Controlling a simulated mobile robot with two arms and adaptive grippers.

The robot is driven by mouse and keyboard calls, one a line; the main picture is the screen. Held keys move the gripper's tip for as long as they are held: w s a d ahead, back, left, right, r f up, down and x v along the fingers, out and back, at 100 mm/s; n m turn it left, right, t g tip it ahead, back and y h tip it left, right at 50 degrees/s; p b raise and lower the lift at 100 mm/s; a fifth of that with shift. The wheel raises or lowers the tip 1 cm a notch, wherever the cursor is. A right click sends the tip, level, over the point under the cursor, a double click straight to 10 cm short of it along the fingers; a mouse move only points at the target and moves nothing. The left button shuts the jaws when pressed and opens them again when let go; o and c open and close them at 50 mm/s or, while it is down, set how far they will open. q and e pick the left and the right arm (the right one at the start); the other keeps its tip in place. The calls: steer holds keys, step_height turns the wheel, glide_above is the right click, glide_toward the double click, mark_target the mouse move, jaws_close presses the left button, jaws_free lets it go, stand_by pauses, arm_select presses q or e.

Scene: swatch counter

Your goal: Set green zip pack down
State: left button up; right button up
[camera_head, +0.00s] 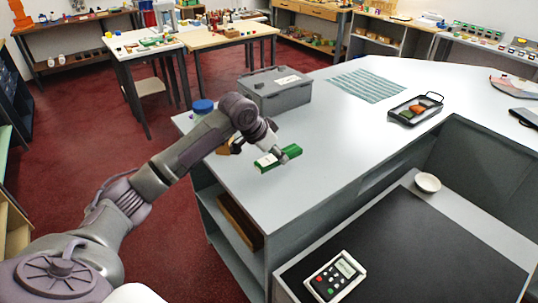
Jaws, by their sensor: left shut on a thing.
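The green zip pack (292,151) is a small green block with a white label on its left part. It is at the near left part of the white counter (310,192). My left gripper (281,157) reaches it from the upper left and is shut on it, covering its middle. The pack looks level and close to the counter top; I cannot tell whether it touches. My right gripper is not in view.
A grey lidded box (275,92) and a blue-capped jar (203,107) stand behind my left arm. A striped mat (367,85) and a black tray (415,108) with green and orange items lie farther right. A keypad device (334,276) and white bowl (428,182) are on the lower surface. The counter right of the pack is clear.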

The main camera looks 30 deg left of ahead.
arm_select(q)
steer(key=p, duration=0.1)
glide_above(258, 177)
steer(key=f, duration=0.3)
steer(key=shift+d, duration=0.4)
steer(key=shift+a+f, duration=0.25)
steer(key=shift+f, duration=0.05)
steer(key=shift+a+f, duration=0.1)
steer(key=shift+f, duration=0.1)
step_height(258, 177, down, 3)
steer(key=shift+s+f+p, duration=0.1)
steer(key=shift+s+p, duration=0.05)
steer(key=shift+p, duration=0.65)
steer(key=shift+f, duration=0.3)
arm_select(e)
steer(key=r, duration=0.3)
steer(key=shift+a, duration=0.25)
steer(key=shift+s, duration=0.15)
arm_select(q)
steer(key=o, duration=1.1)
steer(key=shift+f, duration=0.1)
steer(key=shift+o, duration=0.2)
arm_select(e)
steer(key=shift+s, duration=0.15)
